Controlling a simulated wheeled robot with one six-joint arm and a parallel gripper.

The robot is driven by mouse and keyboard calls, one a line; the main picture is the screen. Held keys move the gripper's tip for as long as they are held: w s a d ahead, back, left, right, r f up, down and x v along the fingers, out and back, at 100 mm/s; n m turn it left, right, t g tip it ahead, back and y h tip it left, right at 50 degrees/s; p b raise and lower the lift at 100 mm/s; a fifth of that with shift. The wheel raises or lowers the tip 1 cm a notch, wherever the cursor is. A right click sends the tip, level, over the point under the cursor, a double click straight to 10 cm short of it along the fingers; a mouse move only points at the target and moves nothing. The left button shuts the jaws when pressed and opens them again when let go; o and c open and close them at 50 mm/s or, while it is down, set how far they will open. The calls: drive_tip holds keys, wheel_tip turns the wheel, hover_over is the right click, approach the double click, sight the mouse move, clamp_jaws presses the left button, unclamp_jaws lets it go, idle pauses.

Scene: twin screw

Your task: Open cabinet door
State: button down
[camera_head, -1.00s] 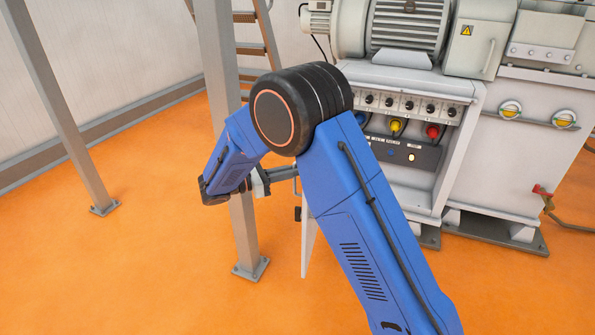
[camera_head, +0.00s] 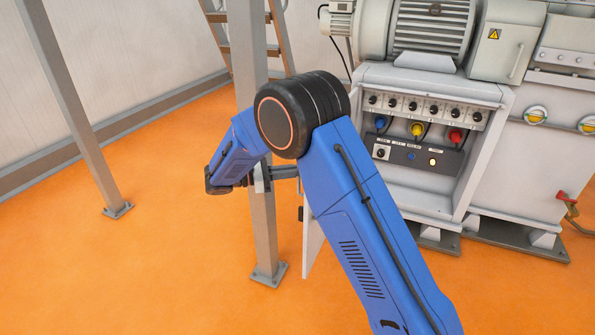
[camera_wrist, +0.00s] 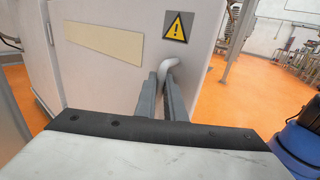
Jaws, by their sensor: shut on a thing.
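The cabinet (camera_head: 487,150) stands at the right in the head view, with its front open and its inside showing. Its door (camera_head: 312,245) shows as a narrow pale strip, swung out to the left and partly hidden behind my arm. In the wrist view the door (camera_wrist: 110,70) fills the left and middle, with a yellow warning sign and a blank cream label. My gripper (camera_wrist: 162,84) is shut on the curved pale door handle (camera_wrist: 168,64). In the head view my gripper (camera_head: 284,172) is partly hidden by my arm.
Inside the cabinet are knobs, a blue, a yellow and a red plug (camera_head: 456,136), and a lit button. A grey post (camera_head: 262,225) stands close to my gripper. A ladder (camera_head: 238,50) is behind it. Orange floor (camera_head: 170,260) is clear at the left.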

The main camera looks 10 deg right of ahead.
drive_tip(key=c, duration=1.8)
unclamp_jaws()
drive_tip(key=shift+w+d, duration=0.3)
drive_tip(key=shift+d, duration=0.1)
drive_tip(key=shift+c, duration=0.2)
drive_tip(key=shift+f, duration=0.1)
drive_tip(key=shift+s+a, duration=0.15)
drive_tip(key=shift+a, duration=0.05)
drive_tip(key=shift+a, duration=0.1)
